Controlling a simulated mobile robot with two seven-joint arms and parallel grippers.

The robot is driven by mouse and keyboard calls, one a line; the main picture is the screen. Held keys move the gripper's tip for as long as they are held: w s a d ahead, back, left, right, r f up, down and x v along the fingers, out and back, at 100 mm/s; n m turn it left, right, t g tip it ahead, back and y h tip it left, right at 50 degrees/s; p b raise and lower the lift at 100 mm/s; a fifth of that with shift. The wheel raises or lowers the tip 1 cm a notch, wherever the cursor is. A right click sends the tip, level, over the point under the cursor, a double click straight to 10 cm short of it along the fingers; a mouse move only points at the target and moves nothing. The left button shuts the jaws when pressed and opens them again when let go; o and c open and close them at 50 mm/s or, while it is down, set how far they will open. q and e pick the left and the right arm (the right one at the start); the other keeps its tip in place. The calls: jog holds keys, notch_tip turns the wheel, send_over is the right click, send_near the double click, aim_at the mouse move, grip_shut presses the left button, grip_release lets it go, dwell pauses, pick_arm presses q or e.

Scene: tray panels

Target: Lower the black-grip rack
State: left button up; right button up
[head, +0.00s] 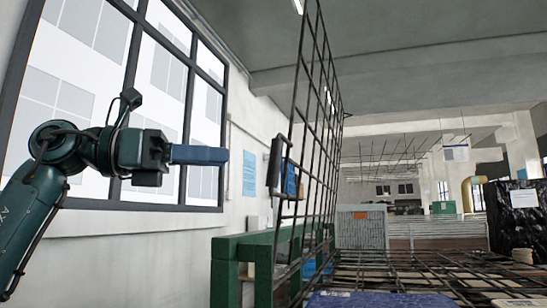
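The black-grip rack (325,95) is a dark wire grid that stands upright, close to vertical, right of the picture's middle. Its black grip (275,163) sticks out from the grid's left edge. My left gripper (224,156), with blue fingers, points right toward the grip at about the same height. A visible gap lies between the fingertips and the grip, and nothing shows in the fingers. I see the fingers from the side as one block, so their opening is hidden. My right gripper is out of view.
A green frame (224,270) stands at the rack's foot. Another wire grid (430,265) lies flat at lower right, with a blue panel (380,299) in front. A black-wrapped stack (515,235) stands far right. A large window (110,75) is behind my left arm.

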aim_at(275, 180)
pick_arm(q)
jog(key=p+x, duration=0.2)
jog(key=x, duration=0.8)
jog(key=shift+f, duration=0.1)
grip_shut()
